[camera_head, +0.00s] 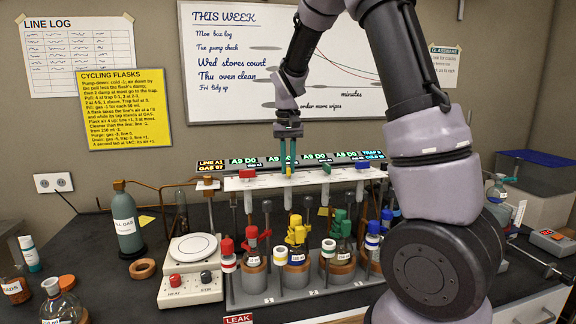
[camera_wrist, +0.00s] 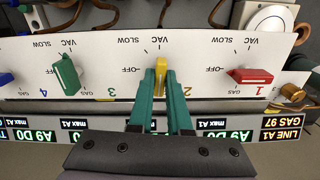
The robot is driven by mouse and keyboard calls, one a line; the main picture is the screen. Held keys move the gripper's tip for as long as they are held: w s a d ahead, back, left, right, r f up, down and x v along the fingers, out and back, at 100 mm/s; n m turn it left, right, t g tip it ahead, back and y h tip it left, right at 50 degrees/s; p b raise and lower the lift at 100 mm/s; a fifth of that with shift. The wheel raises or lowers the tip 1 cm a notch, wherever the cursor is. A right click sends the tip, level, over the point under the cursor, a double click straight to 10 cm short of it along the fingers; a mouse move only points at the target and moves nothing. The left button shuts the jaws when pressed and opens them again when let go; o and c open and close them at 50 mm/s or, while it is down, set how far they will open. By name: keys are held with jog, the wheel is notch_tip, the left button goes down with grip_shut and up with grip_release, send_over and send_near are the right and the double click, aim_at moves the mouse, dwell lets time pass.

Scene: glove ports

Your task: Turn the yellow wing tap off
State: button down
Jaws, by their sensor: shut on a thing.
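The yellow wing tap (camera_wrist: 161,68) is on the white panel (camera_wrist: 105,50) at number 2, and its wing stands upright in the wrist view, in line with the VAC label and not along the OFF mark to its left. My gripper (camera_wrist: 165,72) has its green fingers on both sides of the wing and is shut on it. In the head view my gripper (camera_head: 288,168) reaches down to the panel from above, and the fingers largely hide the yellow tap.
A red tap (camera_wrist: 250,75) and a green tap (camera_wrist: 67,75) flank it, with a blue tap (camera_head: 361,163) beyond. A lit display strip (camera_head: 318,157) runs behind the panel.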

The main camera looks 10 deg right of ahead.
aim_at(288, 167)
jog(key=m, duration=0.8)
jog(key=shift+m, duration=0.4)
jog(key=m, duration=0.4)
jog(key=shift+m, duration=1.8)
jog(key=c, duration=0.9)
grip_release()
jog(key=shift+o, duration=0.2)
notch_tip(288, 167, up, 11)
